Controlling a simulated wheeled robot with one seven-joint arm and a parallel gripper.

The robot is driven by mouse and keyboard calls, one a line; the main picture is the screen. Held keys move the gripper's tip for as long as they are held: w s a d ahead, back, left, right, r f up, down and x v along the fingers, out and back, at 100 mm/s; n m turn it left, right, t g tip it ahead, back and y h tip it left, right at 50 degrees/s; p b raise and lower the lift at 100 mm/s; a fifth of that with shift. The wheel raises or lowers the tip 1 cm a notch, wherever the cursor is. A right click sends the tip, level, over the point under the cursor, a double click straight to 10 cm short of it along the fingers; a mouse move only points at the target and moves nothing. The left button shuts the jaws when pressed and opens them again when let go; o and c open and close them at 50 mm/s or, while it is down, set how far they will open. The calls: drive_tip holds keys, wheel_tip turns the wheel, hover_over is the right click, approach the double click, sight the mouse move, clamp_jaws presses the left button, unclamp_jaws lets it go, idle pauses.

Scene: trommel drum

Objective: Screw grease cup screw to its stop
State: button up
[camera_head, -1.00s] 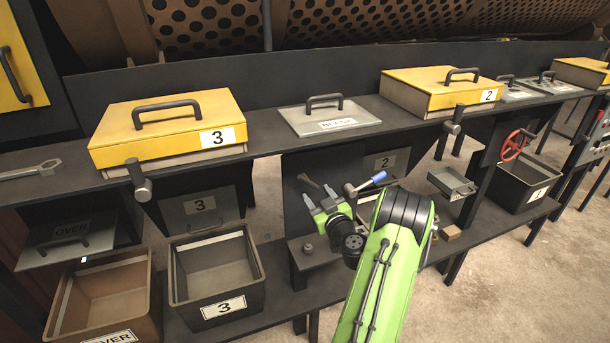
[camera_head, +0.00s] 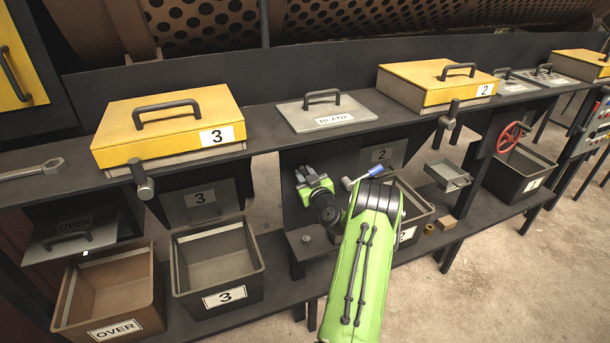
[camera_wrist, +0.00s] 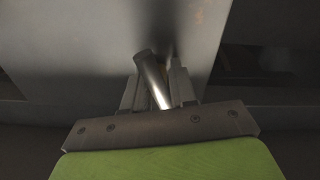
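My gripper (camera_head: 316,170) is in front of the dark upright panel under the shelf, pointing at it. In the wrist view a bare metal rod (camera_wrist: 153,80), probably part of the grease cup screw, stands tilted between my two fingers (camera_wrist: 158,92). The fingers lie close on either side of it; whether they press on it I cannot tell. Its lower end is hidden behind the gripper's front plate. The screw cannot be made out in the head view, where my gripper covers that area.
A blue-handled lever (camera_head: 366,176) shows close to the right of my gripper. Bin 3 (camera_head: 262,262) stands at lower left, bin 2 (camera_head: 424,212) partly behind my arm. A small nut-like part (camera_head: 306,239) lies on the lower ledge. The shelf edge (camera_head: 270,150) runs above.

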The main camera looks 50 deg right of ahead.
clamp_jaws()
drive_tip(key=shift+m+b, duration=0.3)
drive_tip(key=shift+b, duration=0.05)
drive_tip(key=m+b, duration=0.2)
drive_tip(key=m, duration=0.1)
drive_tip(key=shift+f+m+b, duration=0.1)
drive_tip(key=shift+m+b, duration=0.2)
drive_tip(key=shift+b, duration=0.05)
drive_tip(key=shift+c, duration=0.9)
unclamp_jaws()
drive_tip(key=shift+m+b, duration=0.5)
drive_tip(key=shift+m, duration=0.7)
drive_tip(key=shift+o, duration=0.9)
drive_tip(key=shift+m+b, duration=0.35)
drive_tip(key=shift+m, duration=0.95)
